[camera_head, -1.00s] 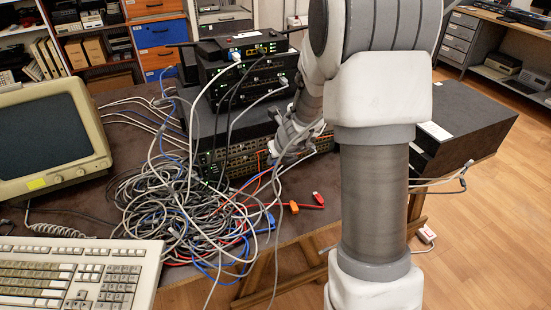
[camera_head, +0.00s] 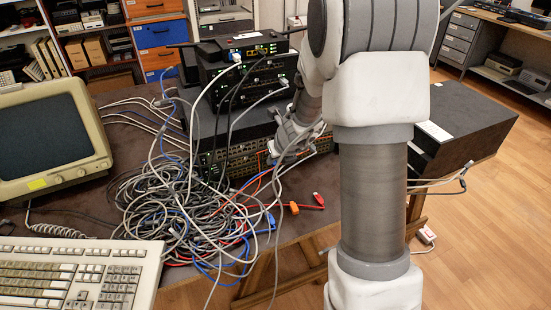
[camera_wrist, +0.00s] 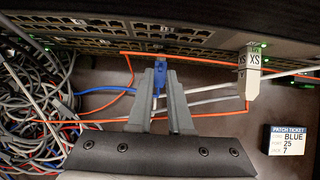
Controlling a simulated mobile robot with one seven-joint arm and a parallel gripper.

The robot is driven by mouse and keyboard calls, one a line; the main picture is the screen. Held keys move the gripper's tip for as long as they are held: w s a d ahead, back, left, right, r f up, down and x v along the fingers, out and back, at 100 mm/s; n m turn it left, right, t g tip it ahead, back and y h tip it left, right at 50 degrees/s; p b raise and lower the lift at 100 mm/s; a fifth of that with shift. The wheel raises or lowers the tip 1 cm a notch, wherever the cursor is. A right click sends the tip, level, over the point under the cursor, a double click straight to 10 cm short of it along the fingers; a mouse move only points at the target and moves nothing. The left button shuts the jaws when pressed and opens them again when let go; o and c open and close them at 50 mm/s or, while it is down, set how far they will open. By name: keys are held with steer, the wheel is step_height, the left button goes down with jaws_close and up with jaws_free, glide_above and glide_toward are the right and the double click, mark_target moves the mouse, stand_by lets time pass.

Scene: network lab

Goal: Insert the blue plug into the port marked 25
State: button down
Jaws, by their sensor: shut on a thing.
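My gripper (camera_wrist: 160,80) is shut on the blue plug (camera_wrist: 159,76) in the wrist view. The plug points up at the lower port row of the network switch (camera_wrist: 110,48). Its tip is at or just in front of the row; I cannot tell whether it is inside a port. The port numbers are too small to read. A blue cable (camera_wrist: 112,92) shows to the left of the gripper. In the head view my gripper (camera_head: 277,152) is at the front of the switch (camera_head: 243,160), and the plug cannot be made out.
A grey plug marked XS (camera_wrist: 252,72) sits at the ports to the right. Orange cables (camera_wrist: 205,115) cross near the fingers. A large cable tangle (camera_head: 180,205) lies left of the gripper. Loose red (camera_head: 318,199) and orange (camera_head: 294,208) plugs lie near the table's front edge.

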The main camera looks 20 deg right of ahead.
steer(key=shift+w+a+p, duration=0.1)
steer(key=shift+w+p, duration=0.4)
steer(key=shift+w, duration=0.25)
stand_by(1.1)
steer(key=c, duration=0.8)
jaws_free()
steer(key=shift+o, duration=0.2)
steer(key=a+p+v, duration=0.1)
steer(key=p+v, duration=0.8)
steer(key=v, duration=0.8)
steer(key=shift+d+r, duration=0.15)
steer(key=shift+d, duration=0.35)
